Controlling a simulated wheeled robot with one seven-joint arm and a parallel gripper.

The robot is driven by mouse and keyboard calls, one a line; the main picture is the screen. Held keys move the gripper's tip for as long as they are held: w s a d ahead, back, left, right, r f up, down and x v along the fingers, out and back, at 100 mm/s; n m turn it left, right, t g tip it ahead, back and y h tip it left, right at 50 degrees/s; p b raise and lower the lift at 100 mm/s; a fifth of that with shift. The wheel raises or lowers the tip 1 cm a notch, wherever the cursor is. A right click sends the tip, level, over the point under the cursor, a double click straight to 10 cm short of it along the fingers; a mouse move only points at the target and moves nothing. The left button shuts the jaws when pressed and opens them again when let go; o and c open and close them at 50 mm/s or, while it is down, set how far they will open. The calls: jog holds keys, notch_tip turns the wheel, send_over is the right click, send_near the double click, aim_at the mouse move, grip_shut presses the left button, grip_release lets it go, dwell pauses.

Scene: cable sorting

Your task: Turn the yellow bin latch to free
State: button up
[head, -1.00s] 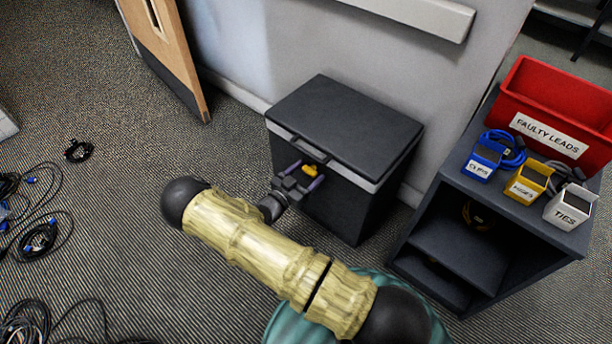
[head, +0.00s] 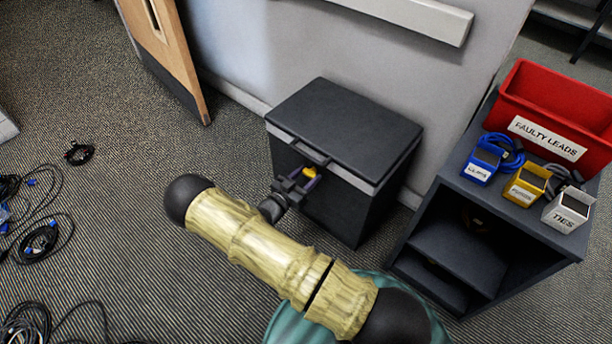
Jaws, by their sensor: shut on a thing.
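The dark bin (head: 350,125) with a flat lid stands against the wall in the middle of the head view. The yellow latch (head: 309,172) is on the bin's front face, just below the lid's front edge. My gripper (head: 305,180) is at the front of the bin with its fingers around the yellow latch, shut on it. The fingers hide part of the latch, and its exact turn angle is hard to make out.
A dark shelf unit (head: 412,240) stands to the right, with a red FAULTY LEADS box (head: 535,88) and blue, yellow and white holders on top. Coiled cables (head: 40,240) lie on the carpet at left. A wooden door (head: 172,50) stands at upper left.

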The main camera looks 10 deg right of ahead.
jog(key=n+p, duration=0.1)
jog(key=n, duration=0.3)
jog(key=n+p, duration=0.1)
jog(key=n, duration=0.3)
jog(key=shift+n+p, duration=0.3)
jog(key=shift+p, duration=0.05)
jog(key=n+p, duration=0.1)
jog(key=n, duration=0.3)
jog(key=shift+a, duration=0.1)
jog(key=shift+f+n, duration=0.1)
jog(key=shift+n, duration=2)
jog(key=shift+o, duration=0.2)
jog(key=shift+c, duration=0.2)
jog(key=o, duration=1)
